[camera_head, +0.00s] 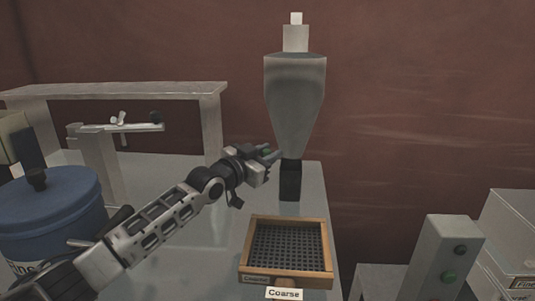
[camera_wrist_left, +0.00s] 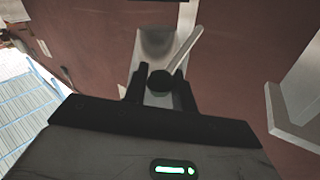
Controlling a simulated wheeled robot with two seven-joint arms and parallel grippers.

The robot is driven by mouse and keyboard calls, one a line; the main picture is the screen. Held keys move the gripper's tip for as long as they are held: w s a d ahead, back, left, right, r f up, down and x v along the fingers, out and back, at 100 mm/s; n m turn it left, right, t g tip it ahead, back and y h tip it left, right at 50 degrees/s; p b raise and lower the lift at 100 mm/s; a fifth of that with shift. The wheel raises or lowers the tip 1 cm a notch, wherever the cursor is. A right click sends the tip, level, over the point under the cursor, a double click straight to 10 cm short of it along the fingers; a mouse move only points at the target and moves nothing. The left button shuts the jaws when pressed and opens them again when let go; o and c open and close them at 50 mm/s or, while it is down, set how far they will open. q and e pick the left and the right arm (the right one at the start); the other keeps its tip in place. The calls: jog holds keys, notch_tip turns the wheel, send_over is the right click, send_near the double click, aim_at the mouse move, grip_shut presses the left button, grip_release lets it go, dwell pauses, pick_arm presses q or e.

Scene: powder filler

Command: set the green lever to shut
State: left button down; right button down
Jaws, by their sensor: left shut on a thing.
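A grey funnel-shaped hopper (camera_head: 295,95) stands above a black outlet block (camera_head: 290,181) in the head view. My left gripper (camera_head: 269,157) is at the hopper's lower left side, just beside the outlet. It is shut on the green lever (camera_head: 266,151), of which only a little green shows between the fingers. In the left wrist view the lever's round, dark-looking knob (camera_wrist_left: 160,82) sits between the two fingertips. A pale rod (camera_wrist_left: 186,46) slants up and right from near it. The lever's pivot is not clear. My right gripper is not in view.
A wood-framed sieve labelled Coarse (camera_head: 244,257) stands on the table in front of the outlet. A blue drum (camera_head: 60,215) is at left, near my left arm. A grey box with buttons (camera_head: 437,255) and a pale labelled box (camera_head: 510,230) are at right.

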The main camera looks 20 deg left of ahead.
pick_arm(q)
jog(key=shift+s+f, duration=0.1)
jog(key=shift+f, duration=0.4)
jog(key=f+b, duration=0.1)
jog(key=f, duration=0.1)
jog(key=f+b, duration=0.1)
jog(key=f, duration=0.1)
jog(key=shift+s+d+f, duration=0.1)
jog(key=shift+s, duration=0.3)
jog(key=c, duration=1.4)
grip_release()
jog(key=shift+w+r, duration=0.1)
jog(key=shift+r, duration=0.1)
jog(key=shift+o, duration=1.3)
jog(key=shift+r, duration=0.2)
jog(key=b+v, duration=0.1)
jog(key=v, duration=1.5)
